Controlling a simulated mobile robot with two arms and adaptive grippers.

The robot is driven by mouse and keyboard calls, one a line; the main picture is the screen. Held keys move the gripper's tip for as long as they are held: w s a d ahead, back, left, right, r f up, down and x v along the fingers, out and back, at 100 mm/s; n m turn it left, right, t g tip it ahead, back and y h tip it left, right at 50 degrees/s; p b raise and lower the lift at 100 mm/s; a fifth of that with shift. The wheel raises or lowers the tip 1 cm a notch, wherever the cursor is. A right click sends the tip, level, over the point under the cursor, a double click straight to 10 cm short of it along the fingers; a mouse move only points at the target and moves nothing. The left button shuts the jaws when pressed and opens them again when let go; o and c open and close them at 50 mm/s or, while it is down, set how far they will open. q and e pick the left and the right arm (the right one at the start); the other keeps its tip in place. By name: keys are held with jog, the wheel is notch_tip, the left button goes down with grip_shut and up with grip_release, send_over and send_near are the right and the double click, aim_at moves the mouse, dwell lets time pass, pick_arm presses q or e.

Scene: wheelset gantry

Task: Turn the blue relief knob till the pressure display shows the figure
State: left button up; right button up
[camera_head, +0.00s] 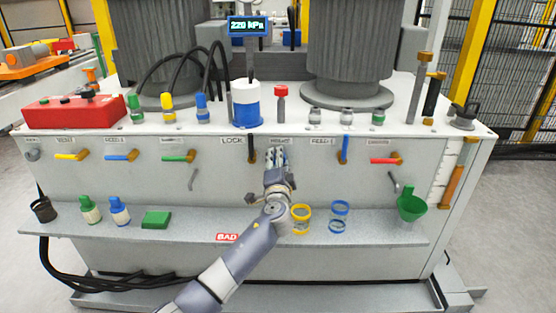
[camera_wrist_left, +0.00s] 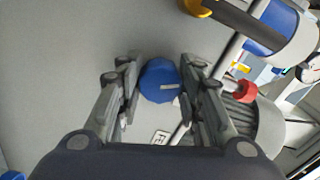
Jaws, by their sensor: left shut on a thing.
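The pressure display (camera_head: 249,26) stands on a post above the bench and reads 220 kPa. My left gripper (camera_head: 278,158) reaches the front panel near its middle, under a small label, and hides the knob in the head view. In the left wrist view the blue relief knob (camera_wrist_left: 160,80), round with a pale grey mark on its face, sits between the fingers of my left gripper (camera_wrist_left: 158,84). The gripper is shut on the knob. My right gripper is in neither view.
Levers flank the gripper: a dark one (camera_head: 252,149) at left and a blue one (camera_head: 345,149) at right. Below, a shelf (camera_head: 375,229) carries yellow rings (camera_head: 301,219), blue rings (camera_head: 339,216) and a green funnel (camera_head: 411,207). A blue-and-white canister (camera_head: 246,104) stands on top.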

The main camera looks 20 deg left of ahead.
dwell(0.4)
pick_arm(q)
jog(key=o, duration=1.1)
jog(key=shift+c, duration=0.2)
jog(key=v, duration=1.2)
jog(key=shift+f, duration=0.1)
